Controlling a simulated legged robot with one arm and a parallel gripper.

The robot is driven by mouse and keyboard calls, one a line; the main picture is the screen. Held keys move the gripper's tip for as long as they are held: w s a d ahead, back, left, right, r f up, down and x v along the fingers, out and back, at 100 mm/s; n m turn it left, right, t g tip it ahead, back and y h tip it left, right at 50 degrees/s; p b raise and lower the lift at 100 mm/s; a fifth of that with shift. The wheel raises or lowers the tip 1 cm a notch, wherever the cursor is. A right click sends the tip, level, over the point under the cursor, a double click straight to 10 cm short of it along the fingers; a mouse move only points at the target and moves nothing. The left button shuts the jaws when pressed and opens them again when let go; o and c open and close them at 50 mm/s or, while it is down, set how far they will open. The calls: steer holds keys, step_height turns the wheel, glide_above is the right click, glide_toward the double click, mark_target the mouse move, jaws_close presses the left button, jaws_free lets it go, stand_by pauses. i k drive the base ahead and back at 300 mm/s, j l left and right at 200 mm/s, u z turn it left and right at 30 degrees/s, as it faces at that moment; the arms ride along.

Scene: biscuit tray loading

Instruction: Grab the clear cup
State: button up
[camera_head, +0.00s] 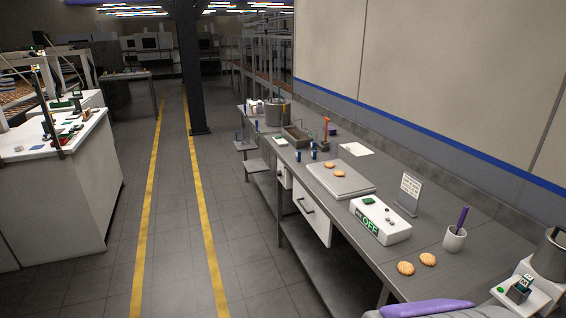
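I cannot make out a clear cup for certain. A whitish cup (454,239) with a purple stick (462,218) in it stands upright on the right part of the long grey workbench (380,210). I cannot tell whether its wall is see-through. My gripper is not in view.
Biscuits (406,268) lie near the front edge, and two more lie on a grey tray (341,180). A white box marked OFF (380,220), a sign (410,192), small blue items (313,155) and a metal pot (552,254) stand on the bench. The aisle (175,210) is clear.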

mark_target(334, 149)
steer(key=i+j+z, duration=0.1)
steer(key=i+z, duration=0.15)
steer(key=i, duration=0.25)
steer(key=i+j+z, duration=0.25)
steer(key=i, duration=0.2)
steer(key=i+j+z, duration=0.25)
steer(key=i+j, duration=0.65)
steer(key=i+j+z, duration=0.2)
steer(key=i+j, duration=0.8)
steer(key=j, duration=0.15)
